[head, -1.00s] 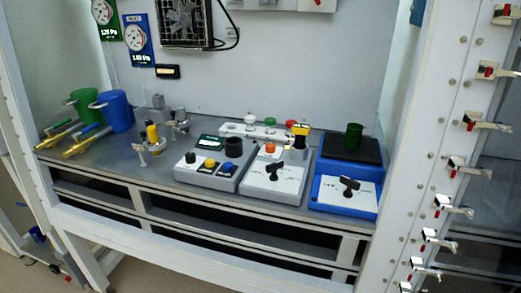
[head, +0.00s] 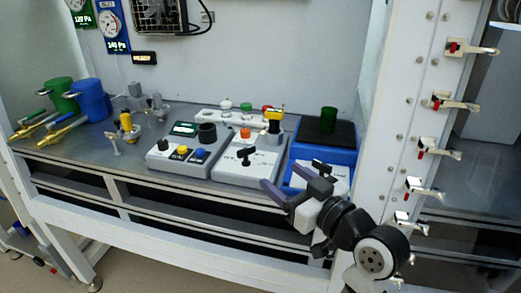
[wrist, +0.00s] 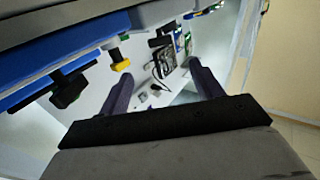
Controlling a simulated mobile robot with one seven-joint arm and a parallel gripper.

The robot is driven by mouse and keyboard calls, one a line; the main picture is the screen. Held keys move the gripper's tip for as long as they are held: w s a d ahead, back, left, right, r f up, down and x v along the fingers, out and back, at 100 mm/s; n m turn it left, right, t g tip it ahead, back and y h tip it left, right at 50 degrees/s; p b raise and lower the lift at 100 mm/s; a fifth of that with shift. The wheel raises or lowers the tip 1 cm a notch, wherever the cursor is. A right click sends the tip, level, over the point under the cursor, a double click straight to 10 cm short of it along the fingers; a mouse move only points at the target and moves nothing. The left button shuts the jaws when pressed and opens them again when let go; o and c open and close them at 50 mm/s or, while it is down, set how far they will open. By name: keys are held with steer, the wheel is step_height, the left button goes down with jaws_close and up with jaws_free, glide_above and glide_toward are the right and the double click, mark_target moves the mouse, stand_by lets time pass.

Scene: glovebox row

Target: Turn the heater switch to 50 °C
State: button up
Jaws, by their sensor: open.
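A blue box (head: 294,184) with a dark top plate stands at the right of the bench, with a black rotary knob (head: 321,167) on its white front panel. A similar black knob (head: 246,156) sits on the grey box (head: 228,177) to its left. The panel lettering is too small to read, so I cannot tell which is the heater switch. My gripper (head: 277,176) is open and empty, in front of these boxes, its purple fingers pointing left. My arm hides part of the blue box's front. The wrist view shows my gripper's two fingers (wrist: 160,75) apart.
A green cup (head: 328,118) stands on the dark plate. A grey button box (head: 170,166) is further left, with blue (head: 90,100) and green jugs beyond. A white frame post (head: 405,100) with several clamps rises close at the right.

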mark_target(248, 151)
steer(key=p+x, duration=0.2)
steer(key=x, duration=1.1)
steer(key=shift+w+a, duration=0.25)
steer(key=shift+a, duration=0.1)
steer(key=c, duration=1)
